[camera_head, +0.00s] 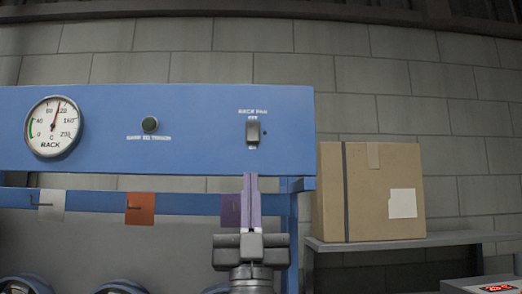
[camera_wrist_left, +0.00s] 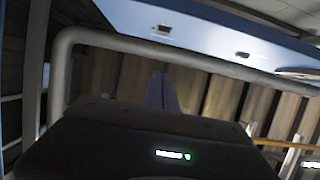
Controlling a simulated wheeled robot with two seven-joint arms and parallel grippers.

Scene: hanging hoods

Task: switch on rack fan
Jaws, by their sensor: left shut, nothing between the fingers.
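The rack fan switch (camera_head: 253,133) is a small dark rocker on the blue panel (camera_head: 200,110), under a "RACK FAN" label, with small lettering above and below it. A small dark dot sits just right of it; I cannot tell whether it is lit. My left gripper (camera_head: 250,178) points up with its fingers together and empty, just below the switch and apart from it in the picture. In the left wrist view the closed fingertips (camera_wrist_left: 162,78) show below the blue panel, where a small switch-like part (camera_wrist_left: 163,31) is visible. My right gripper is not in view.
A round gauge (camera_head: 53,126) marked RACK and a dark round button (camera_head: 150,124) are on the same panel. White, orange and purple tags hang below. A cardboard box (camera_head: 370,190) stands on a shelf (camera_head: 400,242) at the right. A grey pipe (camera_wrist_left: 200,58) crosses the wrist view.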

